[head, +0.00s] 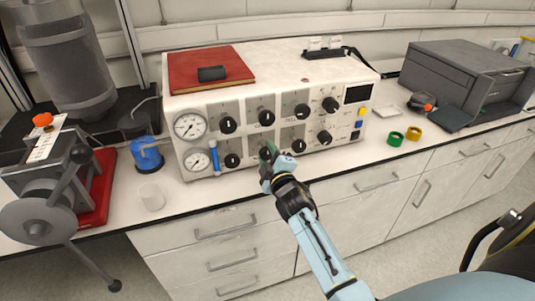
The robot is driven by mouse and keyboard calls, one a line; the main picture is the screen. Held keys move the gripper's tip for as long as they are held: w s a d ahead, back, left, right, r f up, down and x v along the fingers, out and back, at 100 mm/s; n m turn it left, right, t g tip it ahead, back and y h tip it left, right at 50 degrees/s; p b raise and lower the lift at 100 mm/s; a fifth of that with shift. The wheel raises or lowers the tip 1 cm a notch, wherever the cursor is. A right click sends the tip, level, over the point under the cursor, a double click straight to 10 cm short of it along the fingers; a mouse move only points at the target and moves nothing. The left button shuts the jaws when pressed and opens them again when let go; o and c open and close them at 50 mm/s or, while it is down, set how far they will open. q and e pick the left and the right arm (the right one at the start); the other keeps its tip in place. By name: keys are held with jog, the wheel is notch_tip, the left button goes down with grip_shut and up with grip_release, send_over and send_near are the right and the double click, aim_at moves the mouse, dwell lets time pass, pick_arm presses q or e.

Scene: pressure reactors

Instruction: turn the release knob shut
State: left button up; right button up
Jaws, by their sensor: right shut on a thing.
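The white control box (345,150) stands on the counter with two rows of black knobs on its front. My right gripper (268,154) is at the second knob from the left in the lower row, shut on it. The gripper hides most of that knob, so its angle cannot be told. The labels are too small to read, so I cannot tell from them which knob is the release knob. The lower-row knob to the left (232,160) and the one to the right (298,145) are free. My left gripper is not in view.
Two gauges (190,126) and a blue tube (212,160) are on the box's left front. A red book (210,66) lies on top. A blue container (147,155) and a small white cup (152,198) stand left.

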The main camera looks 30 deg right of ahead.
dwell(0.5)
jog(key=o, duration=1)
jog(key=shift+c, duration=0.2)
jog(key=v, duration=1.3)
jog(key=shift+s+p, duration=0.25)
jog(key=shift+p, duration=0.05)
jog(key=shift+f, duration=0.15)
